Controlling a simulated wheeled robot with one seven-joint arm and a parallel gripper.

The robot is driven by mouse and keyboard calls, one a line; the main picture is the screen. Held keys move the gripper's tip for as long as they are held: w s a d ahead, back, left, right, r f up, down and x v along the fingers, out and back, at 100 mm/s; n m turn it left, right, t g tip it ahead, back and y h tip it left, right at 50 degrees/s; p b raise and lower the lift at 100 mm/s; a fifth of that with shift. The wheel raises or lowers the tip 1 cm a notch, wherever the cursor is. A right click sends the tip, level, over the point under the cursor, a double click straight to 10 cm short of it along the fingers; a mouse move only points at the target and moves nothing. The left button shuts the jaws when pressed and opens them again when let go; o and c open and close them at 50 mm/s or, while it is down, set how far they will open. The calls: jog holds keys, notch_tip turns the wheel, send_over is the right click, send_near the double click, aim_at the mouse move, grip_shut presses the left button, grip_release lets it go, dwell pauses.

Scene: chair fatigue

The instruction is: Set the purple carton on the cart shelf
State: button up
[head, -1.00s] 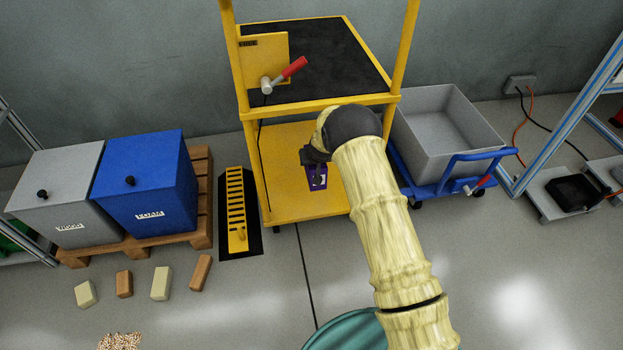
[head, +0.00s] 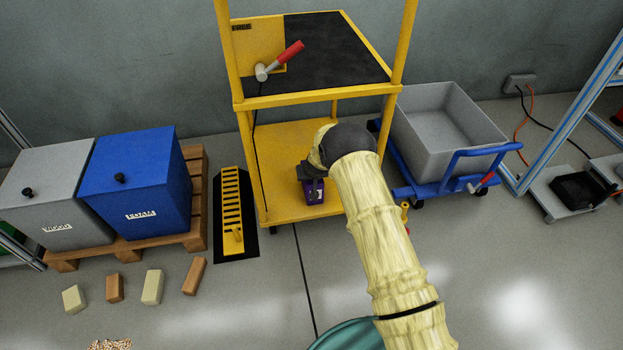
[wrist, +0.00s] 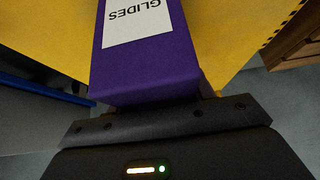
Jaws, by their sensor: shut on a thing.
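The purple carton (head: 314,192) has a white label that reads GLIDES, upside down in the wrist view (wrist: 150,75). My gripper (head: 312,174) is shut on it, and the dark gripper body fills the bottom of the wrist view. The yellow cart (head: 315,96) has a top shelf and a yellow lower shelf (head: 283,150). In the head view the carton overlaps the front part of the lower shelf. I cannot tell whether it touches the shelf. My wrist and forearm hide the shelf's right part.
Cart posts flank the lower shelf. A grey tub (head: 440,128) on a blue trolley stands right. A blue bin (head: 140,185) and grey bin (head: 50,190) stand left on a pallet.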

dwell(0.3)
jog(key=o, duration=1.2)
jog(key=shift+s+r+p, duration=0.2)
jog(key=shift+r+p, duration=0.2)
jog(key=shift+r, duration=0.15)
jog(key=p+v, duration=0.5)
jog(key=v, duration=0.6)
jog(key=shift+d, duration=0.1)
jog(key=shift+r, duration=0.1)
